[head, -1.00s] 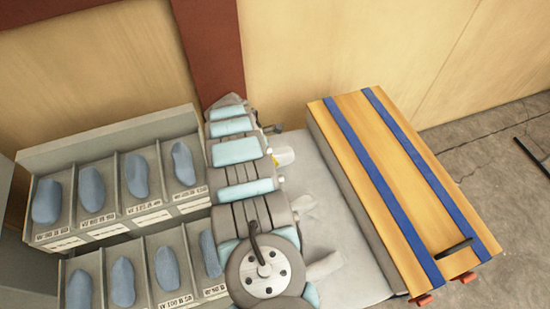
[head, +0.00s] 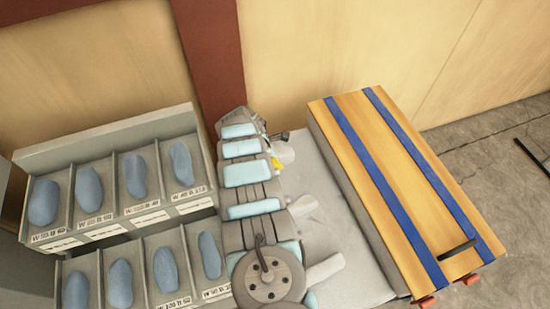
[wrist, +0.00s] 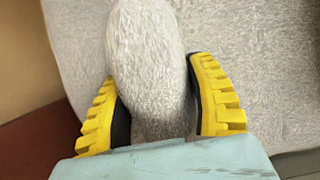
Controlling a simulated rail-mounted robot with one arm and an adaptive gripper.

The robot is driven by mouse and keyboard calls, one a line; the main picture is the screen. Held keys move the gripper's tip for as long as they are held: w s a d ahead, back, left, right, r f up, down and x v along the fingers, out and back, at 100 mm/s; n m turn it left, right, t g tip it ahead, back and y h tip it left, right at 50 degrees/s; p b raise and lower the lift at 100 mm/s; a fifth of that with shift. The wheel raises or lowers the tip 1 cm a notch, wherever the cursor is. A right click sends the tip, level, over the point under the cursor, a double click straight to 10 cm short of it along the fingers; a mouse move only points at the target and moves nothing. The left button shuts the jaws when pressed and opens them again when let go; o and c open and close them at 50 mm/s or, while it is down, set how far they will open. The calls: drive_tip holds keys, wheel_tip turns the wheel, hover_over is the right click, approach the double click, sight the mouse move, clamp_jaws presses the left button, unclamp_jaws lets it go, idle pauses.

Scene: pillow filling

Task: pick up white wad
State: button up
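A pale, oblong, fuzzy white wad (wrist: 146,55) lies between the yellow fingers of my gripper (wrist: 154,80) in the wrist view. The fingers are spread on either side of it, and a gap shows beside the right finger. In the head view my gripper (head: 276,161) is mostly hidden by my arm, with only a bit of yellow showing beside a white wad (head: 286,152). Other white wads (head: 302,206) and (head: 326,269) lie nearer on the grey surface (head: 335,225), partly covered by my arm.
At left, grey racks (head: 110,137) hold several blue oval pieces in labelled compartments. At right stands a wooden box (head: 390,170) with two blue stripes and a black handle. A beige wall with a brown post (head: 208,50) is behind. Open floor shows at far right.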

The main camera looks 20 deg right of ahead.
drive_tip(key=c, duration=0.7)
drive_tip(key=shift+o, duration=0.2)
drive_tip(key=shift+r+p, duration=0.6)
drive_tip(key=shift+r, duration=1.1)
drive_tip(key=s+a+r+p, duration=0.8)
drive_tip(key=s+p, duration=0.3)
drive_tip(key=p, duration=0.6)
drive_tip(key=shift+v, duration=0.9)
